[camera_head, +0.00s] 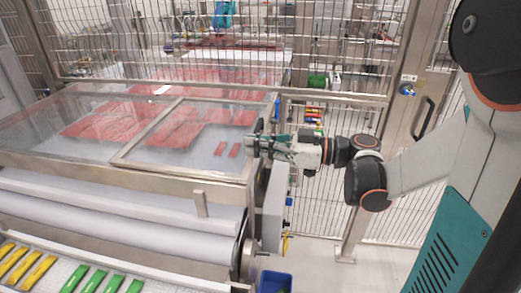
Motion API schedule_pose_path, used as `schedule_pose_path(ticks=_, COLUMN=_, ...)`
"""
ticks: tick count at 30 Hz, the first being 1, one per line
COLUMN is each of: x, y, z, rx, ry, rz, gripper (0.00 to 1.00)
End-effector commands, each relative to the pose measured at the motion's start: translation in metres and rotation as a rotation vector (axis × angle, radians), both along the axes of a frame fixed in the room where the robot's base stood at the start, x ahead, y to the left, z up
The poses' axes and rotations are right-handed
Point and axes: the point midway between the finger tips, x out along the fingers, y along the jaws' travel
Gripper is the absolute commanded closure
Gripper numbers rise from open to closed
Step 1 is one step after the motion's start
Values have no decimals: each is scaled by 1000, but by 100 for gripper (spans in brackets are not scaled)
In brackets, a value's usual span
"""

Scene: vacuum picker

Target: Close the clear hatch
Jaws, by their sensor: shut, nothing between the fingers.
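The clear hatch (190,140) is a transparent panel in a metal frame on top of the machine. It appears to lie flat or nearly flat over the bed; I cannot tell whether a small gap remains at its edge. Red pieces show through it. A small upright metal tab (200,203) stands at its front edge. My gripper (250,146) is shut and empty at the right edge of the hatch frame. I cannot tell whether its fingertips touch the frame.
A wire mesh fence (330,130) stands behind and to the right, with a gate handle (424,118). A grey box (274,205) is on the machine's right side, above a blue bin (274,282). Yellow strips (28,268) and green strips (93,282) lie in front. Floor shows at right.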

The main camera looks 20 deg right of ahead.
Motion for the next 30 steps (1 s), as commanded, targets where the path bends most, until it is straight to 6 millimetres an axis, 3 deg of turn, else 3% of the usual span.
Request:
schedule_pose_path(ticks=16, x=-45, y=-71, z=-28, rx=0, ry=0, rz=-3, gripper=100)
schedule_pose_path(ticks=25, x=-52, y=-79, z=-32, rx=0, ry=0, rz=0, gripper=100)
schedule_pose_path(ticks=30, x=-43, y=-62, z=-35, rx=-4, ry=106, rz=5, gripper=100)
